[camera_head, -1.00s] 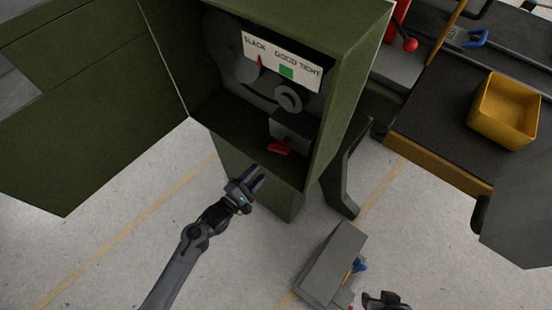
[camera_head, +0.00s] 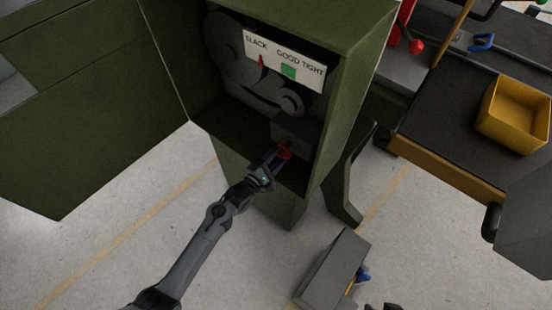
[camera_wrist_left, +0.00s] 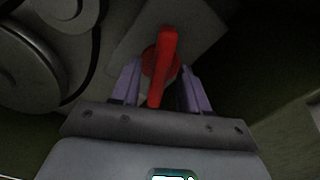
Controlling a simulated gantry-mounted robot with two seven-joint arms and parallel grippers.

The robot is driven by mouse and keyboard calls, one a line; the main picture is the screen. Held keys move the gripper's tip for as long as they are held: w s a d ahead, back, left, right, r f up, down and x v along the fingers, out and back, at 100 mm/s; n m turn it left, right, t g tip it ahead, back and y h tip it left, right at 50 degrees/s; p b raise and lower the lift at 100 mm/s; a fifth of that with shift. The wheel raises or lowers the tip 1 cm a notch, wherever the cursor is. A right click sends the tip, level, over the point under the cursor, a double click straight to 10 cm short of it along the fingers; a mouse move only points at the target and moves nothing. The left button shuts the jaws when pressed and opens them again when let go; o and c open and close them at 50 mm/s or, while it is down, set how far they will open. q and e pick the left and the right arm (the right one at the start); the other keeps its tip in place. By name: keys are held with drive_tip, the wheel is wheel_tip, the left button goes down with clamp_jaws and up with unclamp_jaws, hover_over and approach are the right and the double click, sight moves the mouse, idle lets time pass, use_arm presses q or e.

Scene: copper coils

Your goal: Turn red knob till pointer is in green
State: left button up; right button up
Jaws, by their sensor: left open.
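The red knob (camera_head: 285,152) sits low inside the open green cabinet, on a grey block (camera_head: 292,129). In the left wrist view the knob (camera_wrist_left: 162,62) shows a long bar handle between my two finger tips. My left gripper (camera_head: 275,158) is open, with one finger on each side of the knob; contact cannot be told. The gauge plate (camera_head: 284,60) reads SLACK, GOOD, TIGHT. Its red pointer (camera_head: 262,62) stands near SLACK, left of the green patch (camera_head: 288,71). My right gripper (camera_head: 383,307) barely shows at the bottom edge.
The cabinet door (camera_head: 85,105) stands open at the left. The cabinet's right wall (camera_head: 345,100) is close beside the knob. A grey box (camera_head: 333,268) stands on the floor. A yellow bin (camera_head: 515,115) sits on the bench at the right.

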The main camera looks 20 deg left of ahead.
use_arm(q)
clamp_jaws()
